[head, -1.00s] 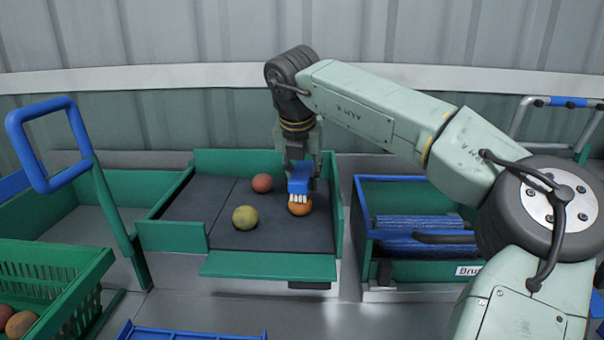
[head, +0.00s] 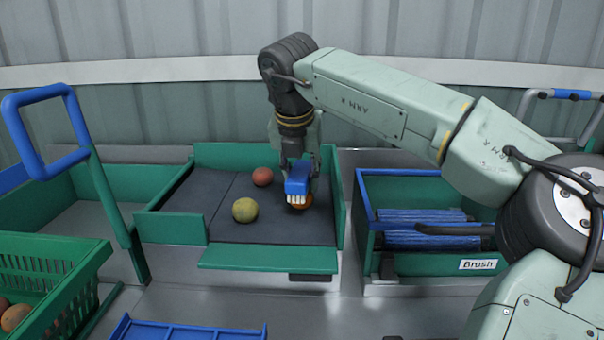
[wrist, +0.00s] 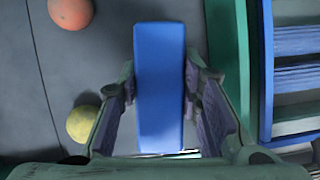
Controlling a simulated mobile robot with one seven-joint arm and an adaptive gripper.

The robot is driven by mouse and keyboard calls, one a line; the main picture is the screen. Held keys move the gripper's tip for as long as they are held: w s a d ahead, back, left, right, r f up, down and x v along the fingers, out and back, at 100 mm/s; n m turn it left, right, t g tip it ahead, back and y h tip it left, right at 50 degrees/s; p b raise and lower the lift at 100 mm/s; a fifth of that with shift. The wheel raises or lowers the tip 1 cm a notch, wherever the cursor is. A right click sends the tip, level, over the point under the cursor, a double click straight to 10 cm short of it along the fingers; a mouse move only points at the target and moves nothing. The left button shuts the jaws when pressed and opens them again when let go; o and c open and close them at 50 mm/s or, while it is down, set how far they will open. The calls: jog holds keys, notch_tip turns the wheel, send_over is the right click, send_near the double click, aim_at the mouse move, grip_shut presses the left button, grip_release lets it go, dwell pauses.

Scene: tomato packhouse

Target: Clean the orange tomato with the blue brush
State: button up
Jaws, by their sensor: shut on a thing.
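My gripper (head: 299,172) is shut on the blue brush (head: 297,181), whose white bristles point down. The bristles are at the orange tomato (head: 303,204) on the dark tray mat and partly hide it; they look to be touching it, though exact contact is hard to see. In the wrist view the brush back (wrist: 160,85) lies between my fingers and hides the orange tomato. A yellow tomato (head: 245,210) sits to the left of the brush. A red tomato (head: 262,177) sits farther back. Both also show at the left of the wrist view.
The green-walled tray (head: 268,258) holds the tomatoes. To its right is a green and blue box (head: 479,265) labelled "Brush" with blue items inside. A green basket (head: 75,262) with tomatoes and a blue-handled frame (head: 45,92) stand at left.

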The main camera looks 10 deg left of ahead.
aim_at(304, 162)
jog(key=shift+s, duration=0.5)
jog(key=shift+w+a+p, duration=0.15)
jog(key=shift+w+p, duration=0.9)
jog(key=shift+w, duration=1.2)
jog(key=shift+r, duration=0.1)
jog(key=shift+r+p, duration=2.2)
jog(key=shift+r, duration=0.75)
